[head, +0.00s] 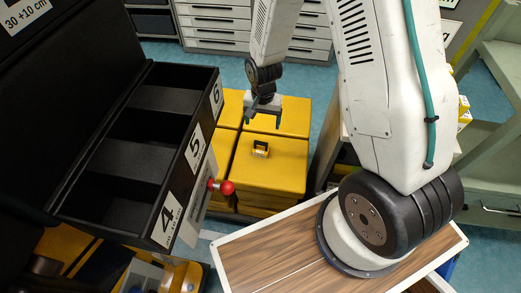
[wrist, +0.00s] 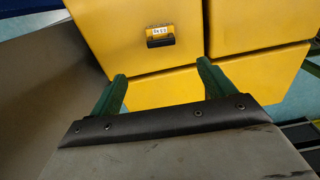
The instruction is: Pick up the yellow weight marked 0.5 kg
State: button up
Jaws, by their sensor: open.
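The small yellow weight (head: 261,149) sits on top of a large yellow box in the head view, with a dark handle or slot showing. My gripper (head: 263,121) hangs above and behind the weight in the head view. In the wrist view its two green fingers (wrist: 160,92) are spread apart, with nothing between them. The weight lies beyond the fingertips, apart from them.
Yellow boxes (head: 270,180) stand side by side below my gripper. A black rack with compartments marked 4, 5 and 6 (head: 140,150) stands at left, with a red knob (head: 226,187) beside it. Grey drawers (head: 215,25) stand behind. A green shelf (head: 490,130) is at right.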

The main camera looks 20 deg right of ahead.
aim_at(261, 142)
jog(key=shift+m, duration=0.4)
jog(key=f, duration=0.8)
jog(key=shift+s+a, duration=0.15)
jog(key=shift+s, duration=0.05)
jog(key=f, duration=0.6)
jog(key=shift+w+a+f, duration=0.15)
jog(key=shift+w+f, duration=0.05)
jog(key=shift+f, duration=0.15)
jog(key=c, duration=1.4)
jog(key=shift+r, duration=0.2)
